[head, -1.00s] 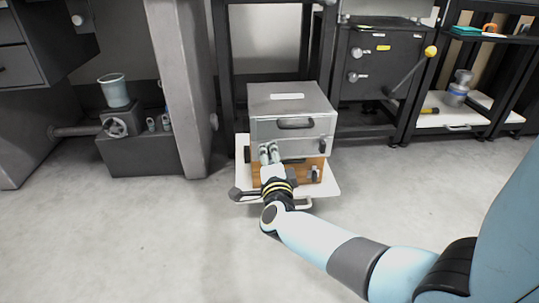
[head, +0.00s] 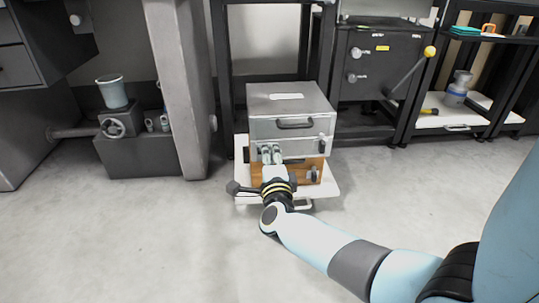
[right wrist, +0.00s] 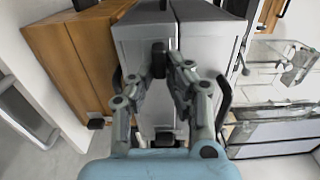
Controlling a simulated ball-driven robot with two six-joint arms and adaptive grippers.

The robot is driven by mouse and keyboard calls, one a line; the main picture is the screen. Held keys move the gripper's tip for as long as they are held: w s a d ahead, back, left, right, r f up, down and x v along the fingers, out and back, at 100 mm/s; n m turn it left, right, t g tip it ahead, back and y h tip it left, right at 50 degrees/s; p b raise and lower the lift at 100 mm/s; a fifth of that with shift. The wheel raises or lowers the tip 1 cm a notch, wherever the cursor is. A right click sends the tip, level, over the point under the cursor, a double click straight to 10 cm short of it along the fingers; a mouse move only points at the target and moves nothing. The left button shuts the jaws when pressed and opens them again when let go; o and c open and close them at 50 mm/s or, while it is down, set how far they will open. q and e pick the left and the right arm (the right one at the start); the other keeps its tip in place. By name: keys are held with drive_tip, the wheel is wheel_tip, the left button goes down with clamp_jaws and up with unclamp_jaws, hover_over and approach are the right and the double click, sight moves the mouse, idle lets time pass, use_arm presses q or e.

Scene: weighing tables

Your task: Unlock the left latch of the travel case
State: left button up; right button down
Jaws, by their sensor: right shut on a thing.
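The travel case (head: 290,105) is a grey metal box with a closed lid and a dark carry handle (head: 295,124) on its front. My right gripper (head: 271,150) is at the left part of the case front. In the right wrist view its fingertips (right wrist: 161,68) are closed on the small black left latch (right wrist: 159,52), by the lid seam. In the head view the gripper hides this latch. The right latch (head: 322,146) is dark and sits free at the right of the front. My left gripper is not in view.
The case stands on a wooden box (head: 300,176) on a white tray (head: 325,191). A dark cabinet with a yellow-knobbed lever (head: 430,51) stands to the right. A grey pillar (head: 177,85) stands to the left. The floor in front is clear.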

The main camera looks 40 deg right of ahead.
drive_tip(key=c, duration=1.3)
unclamp_jaws()
drive_tip(key=v, duration=1.2)
drive_tip(key=shift+f, duration=0.1)
